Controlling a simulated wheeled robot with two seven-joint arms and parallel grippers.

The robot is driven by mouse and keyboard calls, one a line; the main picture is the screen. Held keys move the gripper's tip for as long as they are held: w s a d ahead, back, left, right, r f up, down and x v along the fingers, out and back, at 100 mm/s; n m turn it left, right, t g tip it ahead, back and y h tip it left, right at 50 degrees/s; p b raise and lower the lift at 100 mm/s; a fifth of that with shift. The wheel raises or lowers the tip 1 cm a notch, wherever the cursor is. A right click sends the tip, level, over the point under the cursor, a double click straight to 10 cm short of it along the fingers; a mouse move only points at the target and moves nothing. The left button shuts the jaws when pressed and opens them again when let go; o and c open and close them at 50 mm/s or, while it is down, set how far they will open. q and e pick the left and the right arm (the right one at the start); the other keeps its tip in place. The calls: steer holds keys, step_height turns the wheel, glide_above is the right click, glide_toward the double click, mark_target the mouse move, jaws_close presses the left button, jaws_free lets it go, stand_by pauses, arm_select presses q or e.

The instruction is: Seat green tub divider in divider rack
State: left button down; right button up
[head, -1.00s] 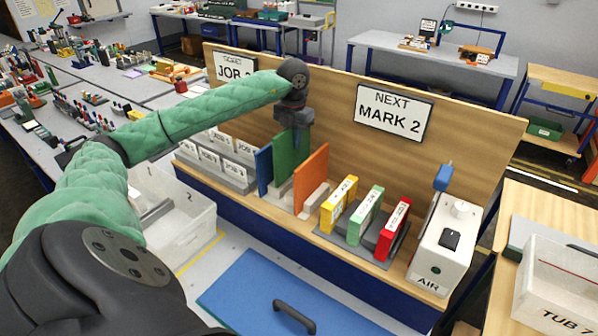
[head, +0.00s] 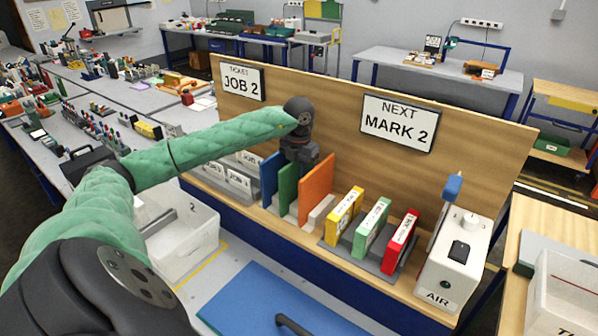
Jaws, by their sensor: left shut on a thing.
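The green tub divider (head: 287,190) stands upright between a blue divider (head: 269,180) and an orange divider (head: 316,190) in the divider rack (head: 322,212) on the wooden shelf. Its top is about level with its neighbours. My left gripper (head: 300,160) is at its top, shut on it, with the fingers partly hidden behind the dividers. The green divider's lower edge and the slot under it are too small to make out, so I cannot tell if it touches bottom.
Yellow, mint and red binders (head: 373,228) stand right of the rack, then a white AIR box (head: 451,255). The wooden back panel (head: 345,155) rises close behind. Job card holders (head: 225,177) sit left. A clear bin (head: 185,245) and blue mat (head: 265,300) lie in front.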

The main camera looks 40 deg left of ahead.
arm_select(q)
steer(key=shift+f, duration=0.1)
steer(key=c, duration=1.5)
jaws_free()
arm_select(e)
steer(key=shift+w+r, duration=0.15)
arm_select(q)
steer(key=shift+r, duration=0.2)
arm_select(e)
steer(key=shift+r, duration=0.1)
